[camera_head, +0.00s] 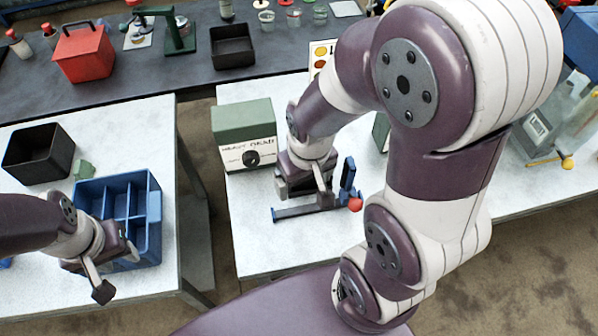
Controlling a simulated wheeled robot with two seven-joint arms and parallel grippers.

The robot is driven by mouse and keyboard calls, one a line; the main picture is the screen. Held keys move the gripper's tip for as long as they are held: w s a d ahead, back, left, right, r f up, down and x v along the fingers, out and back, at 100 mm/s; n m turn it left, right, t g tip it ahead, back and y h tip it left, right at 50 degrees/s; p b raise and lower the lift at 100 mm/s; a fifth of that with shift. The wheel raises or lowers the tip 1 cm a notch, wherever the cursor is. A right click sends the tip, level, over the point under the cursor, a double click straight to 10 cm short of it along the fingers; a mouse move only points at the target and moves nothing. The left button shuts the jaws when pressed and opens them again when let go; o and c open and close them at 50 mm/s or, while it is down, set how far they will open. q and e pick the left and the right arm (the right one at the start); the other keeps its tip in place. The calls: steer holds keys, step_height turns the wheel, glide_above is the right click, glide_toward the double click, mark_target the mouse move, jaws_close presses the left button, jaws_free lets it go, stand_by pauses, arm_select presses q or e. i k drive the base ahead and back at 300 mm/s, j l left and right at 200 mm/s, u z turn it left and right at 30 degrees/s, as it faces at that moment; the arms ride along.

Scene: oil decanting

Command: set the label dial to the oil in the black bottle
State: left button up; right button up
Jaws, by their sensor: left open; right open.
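The label dial is a black knob (251,158) on the white front of a green-topped box (242,125) on the middle table. Small lettering beside the knob seems to start with "HEAVY"; the knob's pointer is too small to read. My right gripper (322,188) is open, right of the dial box and apart from the knob, over a blue stand (300,210). My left gripper (116,274) is open at the front of a blue divided crate (154,215) on the left table. I cannot make out a black bottle; my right arm hides part of the middle table.
A red knob (355,204) sits at the blue stand's right end. A black bin (38,153) stands on the left table. The back bench holds a red box (83,52), a black tray (232,47) and several glass beakers (293,16). A gap separates the left and middle tables.

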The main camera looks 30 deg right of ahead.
mark_target(252, 158)
steer(key=z, duration=1.25)
steer(key=k+j+z, duration=0.35)
steer(key=k+j, duration=0.4)
steer(key=j, duration=0.2)
steer(key=k+j+z, duration=0.35)
steer(key=k+j, duration=0.35)
steer(key=k, duration=0.15)
